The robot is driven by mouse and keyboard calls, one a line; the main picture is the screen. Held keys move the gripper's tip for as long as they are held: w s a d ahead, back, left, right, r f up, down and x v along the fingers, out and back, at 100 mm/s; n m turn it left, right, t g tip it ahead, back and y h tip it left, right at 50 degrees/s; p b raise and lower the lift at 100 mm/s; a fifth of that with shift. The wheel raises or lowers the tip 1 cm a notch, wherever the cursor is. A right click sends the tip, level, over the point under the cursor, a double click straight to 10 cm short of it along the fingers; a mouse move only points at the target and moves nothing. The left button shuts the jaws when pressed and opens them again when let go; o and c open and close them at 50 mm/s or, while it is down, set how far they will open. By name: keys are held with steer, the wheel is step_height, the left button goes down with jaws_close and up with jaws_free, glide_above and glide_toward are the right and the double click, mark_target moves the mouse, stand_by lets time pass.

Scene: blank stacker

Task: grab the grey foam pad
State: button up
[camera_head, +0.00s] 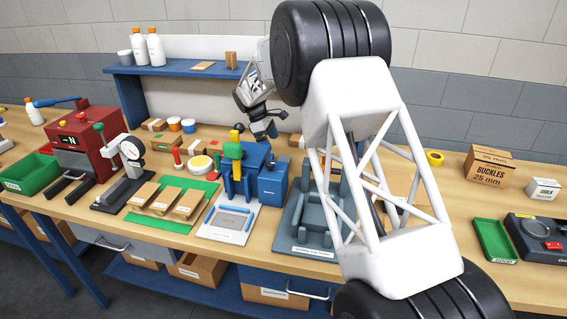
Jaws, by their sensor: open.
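My gripper (265,131) is small in the view, open, and hangs above the back of the blue machine near the table's middle. Nothing shows between its fingers. I cannot pick out the grey foam pad for certain. A flat greyish rectangle (231,221) lies on a white base plate (213,233) between blue bars, in front of the blue machine. It may be the pad, but it is too small to tell. My gripper is behind and above it, clearly apart from it.
A blue machine (271,185) with yellow and green parts stands under my gripper. Cardboard trays (165,201) lie on a green mat (173,222) to the left. A grey-blue fixture (313,225) stands right of the machine. My arm hides part of the table there.

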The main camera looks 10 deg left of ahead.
mark_target(278, 159)
steer(key=shift+x, duration=1.3)
steer(key=shift+x, duration=2.65)
steer(key=c, duration=1)
